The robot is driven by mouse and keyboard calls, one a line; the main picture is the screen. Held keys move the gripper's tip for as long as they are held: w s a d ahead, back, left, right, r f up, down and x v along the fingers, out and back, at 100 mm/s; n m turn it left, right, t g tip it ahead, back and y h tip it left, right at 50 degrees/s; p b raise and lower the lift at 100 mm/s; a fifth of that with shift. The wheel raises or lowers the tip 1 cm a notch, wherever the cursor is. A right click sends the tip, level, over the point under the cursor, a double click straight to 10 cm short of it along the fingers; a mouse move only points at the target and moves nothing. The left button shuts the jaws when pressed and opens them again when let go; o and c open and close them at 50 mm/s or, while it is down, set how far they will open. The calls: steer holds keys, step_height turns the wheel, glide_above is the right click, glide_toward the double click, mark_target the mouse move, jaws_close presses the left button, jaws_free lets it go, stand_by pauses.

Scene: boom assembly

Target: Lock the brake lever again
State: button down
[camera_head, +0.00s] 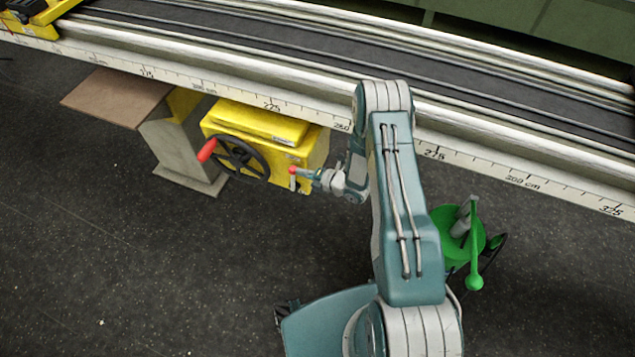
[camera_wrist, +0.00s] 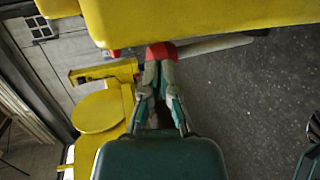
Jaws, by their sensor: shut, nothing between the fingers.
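The brake lever (camera_head: 292,181) is a short pale bar with a red knob on the side of the yellow box (camera_head: 262,132). In the head view its knob is at the top and the bar hangs below it. In the wrist view the red knob (camera_wrist: 161,50) is right at my fingertips, and the pale bar (camera_wrist: 215,46) runs off to the right. My gripper (camera_head: 304,173) is shut, with its tips at the knob; the knob is not between the fingers. I cannot tell whether the tips touch it. The lever's pivot is hidden.
A black handwheel (camera_head: 240,158) with a red handle (camera_head: 207,150) is left of the lever. The long rail with a scale (camera_head: 480,170) runs above the box. A green part (camera_head: 474,245) stands right of my arm. The dark floor (camera_head: 150,270) in front is clear.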

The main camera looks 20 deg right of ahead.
steer(key=shift+w+a+r, duration=0.15)
steer(key=shift+w+a, duration=0.25)
steer(key=shift+a, duration=0.15)
steer(key=shift+r, duration=0.1)
